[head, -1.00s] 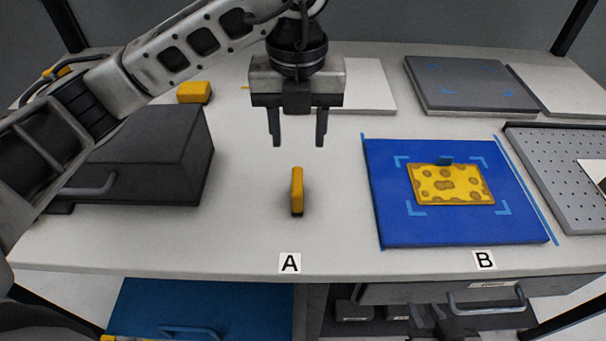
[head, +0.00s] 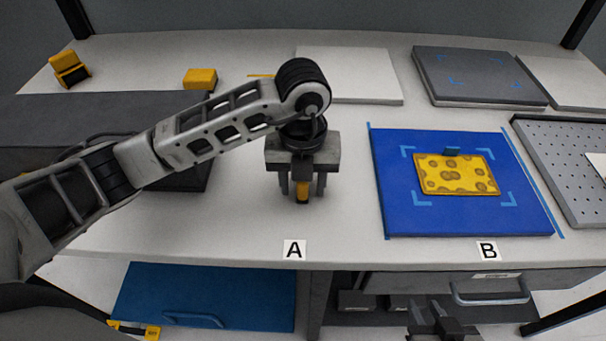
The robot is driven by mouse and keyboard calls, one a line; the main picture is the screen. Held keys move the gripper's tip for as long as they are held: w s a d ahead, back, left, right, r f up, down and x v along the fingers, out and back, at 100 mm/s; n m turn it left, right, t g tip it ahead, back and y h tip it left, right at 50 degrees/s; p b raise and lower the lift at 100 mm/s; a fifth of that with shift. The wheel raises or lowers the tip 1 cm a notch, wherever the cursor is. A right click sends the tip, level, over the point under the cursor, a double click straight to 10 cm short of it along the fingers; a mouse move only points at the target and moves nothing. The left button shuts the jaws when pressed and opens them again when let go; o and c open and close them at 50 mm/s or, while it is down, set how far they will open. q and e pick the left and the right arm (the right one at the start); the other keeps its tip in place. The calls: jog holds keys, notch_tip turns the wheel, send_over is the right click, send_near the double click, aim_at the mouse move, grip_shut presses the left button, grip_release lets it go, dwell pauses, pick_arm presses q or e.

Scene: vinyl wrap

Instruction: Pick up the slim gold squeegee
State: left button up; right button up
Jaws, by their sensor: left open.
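The slim gold squeegee (head: 302,193) stands on the white table just behind the A label. My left gripper (head: 302,188) is lowered over it, with one open finger on each side of it. The gripper body hides the squeegee's upper part. I cannot tell whether the fingers touch it. My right gripper (head: 440,325) shows only partly at the bottom edge, dark and low in front of the table; its jaws are not clear.
A blue mat (head: 400,222) with a yellow patterned sponge-like piece (head: 455,174) lies to the right by the B label. A dark box (head: 195,180) stands close on the left, partly behind my arm. A yellow block (head: 200,78) lies further back.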

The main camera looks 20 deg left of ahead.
pick_arm(q)
grip_shut()
jog(key=shift+r, duration=0.1)
jog(key=shift+r, duration=0.6)
jog(key=s+d+r, duration=0.3)
jog(key=d+r, duration=0.2)
jog(key=d, duration=0.1)
jog(key=s+d+r, duration=0.2)
jog(key=d+r, duration=0.4)
jog(key=shift+s+d+r+b, duration=0.3)
jog(key=shift+s+d+b, duration=0.1)
